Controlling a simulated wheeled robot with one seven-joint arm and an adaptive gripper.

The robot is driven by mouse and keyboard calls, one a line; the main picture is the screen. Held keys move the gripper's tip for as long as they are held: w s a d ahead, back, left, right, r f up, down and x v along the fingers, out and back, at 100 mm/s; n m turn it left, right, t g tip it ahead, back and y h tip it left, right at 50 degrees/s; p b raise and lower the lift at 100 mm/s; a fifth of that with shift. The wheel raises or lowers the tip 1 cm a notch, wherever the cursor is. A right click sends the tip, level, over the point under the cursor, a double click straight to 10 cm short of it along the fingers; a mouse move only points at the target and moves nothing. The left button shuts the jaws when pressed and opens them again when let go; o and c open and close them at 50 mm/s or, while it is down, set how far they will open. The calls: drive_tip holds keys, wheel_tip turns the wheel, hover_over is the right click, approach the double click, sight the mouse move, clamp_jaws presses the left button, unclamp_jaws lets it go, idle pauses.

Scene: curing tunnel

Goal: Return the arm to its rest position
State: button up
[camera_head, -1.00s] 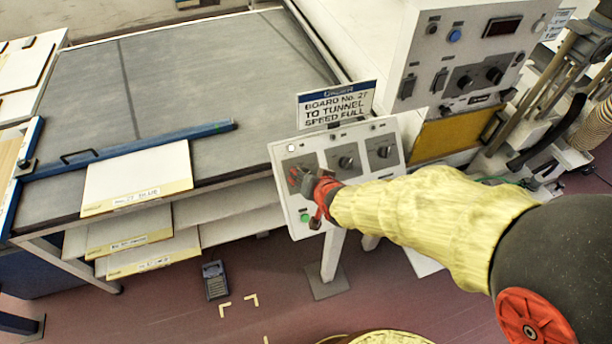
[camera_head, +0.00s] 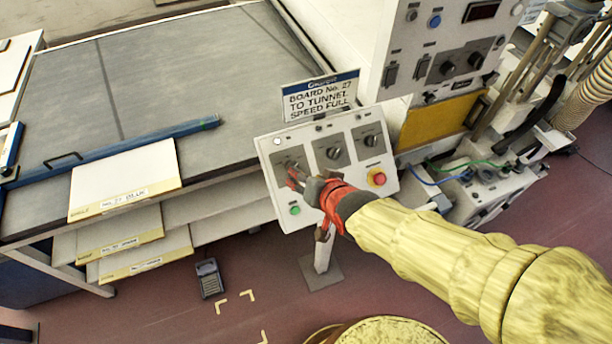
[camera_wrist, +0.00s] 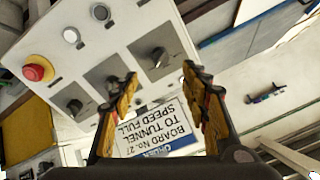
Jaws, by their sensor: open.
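My gripper (camera_head: 298,176) is in front of the left side of the sloped control panel (camera_head: 262,158) in the head view, near its left knob. In the wrist view my gripper (camera_wrist: 160,85) is open, its two orange-and-black fingers apart with nothing between them. A knob (camera_wrist: 155,58) shows beyond the fingertips, apart from them. My arm, in a yellow sleeve, reaches in from the lower right of the head view. Whether the gripper touches the panel is unclear in the head view.
A sign reading "BOARD No. 27 TO TUNNEL SPEED FULL" (camera_head: 320,97) stands above the panel. A red emergency button (camera_head: 377,177) is on the panel's right. The conveyor table (camera_head: 170,75) with boards is at left. Open floor (camera_head: 180,310) lies below.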

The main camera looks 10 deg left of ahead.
idle(0.4)
drive_tip(key=s+d+f+n+g+h, duration=0.2)
drive_tip(key=s+d+f+n+g, duration=0.15)
drive_tip(key=s+d, duration=0.4)
drive_tip(key=s+d+r+m+h+b, duration=0.1)
drive_tip(key=s+d+r+m+b, duration=0.1)
drive_tip(key=d, duration=0.7)
drive_tip(key=s+d+r+m+h+b, duration=0.2)
drive_tip(key=d+r+b, duration=0.3)
drive_tip(key=d, duration=0.4)
drive_tip(key=shift+s+d+r+t+b, duration=0.2)
drive_tip(key=shift+s+d+t+b, duration=0.2)
drive_tip(key=shift+s, duration=0.4)
drive_tip(key=shift+m, duration=0.25)
drive_tip(key=shift+c, duration=1)
